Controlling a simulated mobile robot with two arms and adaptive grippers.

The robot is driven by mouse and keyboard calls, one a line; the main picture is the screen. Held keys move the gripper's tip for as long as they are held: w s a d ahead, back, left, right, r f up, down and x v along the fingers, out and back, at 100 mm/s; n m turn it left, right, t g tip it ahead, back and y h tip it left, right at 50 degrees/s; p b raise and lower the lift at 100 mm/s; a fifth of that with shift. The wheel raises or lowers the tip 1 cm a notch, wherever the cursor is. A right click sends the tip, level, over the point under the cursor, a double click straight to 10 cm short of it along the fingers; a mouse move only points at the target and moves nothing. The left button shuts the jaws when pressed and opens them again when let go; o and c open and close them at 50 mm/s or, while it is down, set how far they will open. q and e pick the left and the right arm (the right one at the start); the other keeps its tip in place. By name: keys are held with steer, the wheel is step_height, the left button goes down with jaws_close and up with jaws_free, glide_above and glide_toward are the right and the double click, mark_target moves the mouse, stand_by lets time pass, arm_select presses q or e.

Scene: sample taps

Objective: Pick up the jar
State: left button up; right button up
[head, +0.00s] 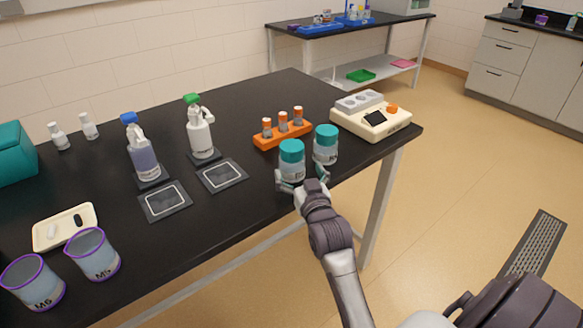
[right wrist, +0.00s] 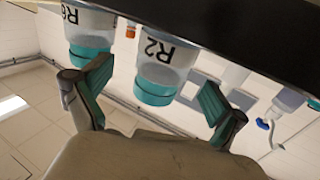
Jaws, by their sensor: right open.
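Two clear jars with teal lids stand upright near the table's front right edge. The nearer jar (head: 291,164) is marked R2; in the right wrist view, which is upside down, this jar (right wrist: 165,62) lies between my fingers. The other jar (head: 326,145) stands just to its right in the head view and shows at the upper left in the right wrist view (right wrist: 91,30), its label partly cut off. My right gripper (head: 301,178) is open, with one finger on each side of the R2 jar and gaps between. My left gripper is not in view.
An orange rack (head: 283,136) with capped vials stands behind the jars. A cream device (head: 371,118) is at the right corner. Spray bottles (head: 200,134), (head: 143,156) and dark mats (head: 222,175) are to the left. Beakers (head: 95,256) stand at the front left. The middle back of the black table is clear.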

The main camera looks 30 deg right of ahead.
mark_target(295, 168)
steer(key=x, duration=0.5)
steer(key=shift+w+a+f, duration=0.1)
steer(key=shift+a+f, duration=0.1)
steer(key=shift+f, duration=0.1)
steer(key=c, duration=1.3)
steer(key=shift+r, duration=0.15)
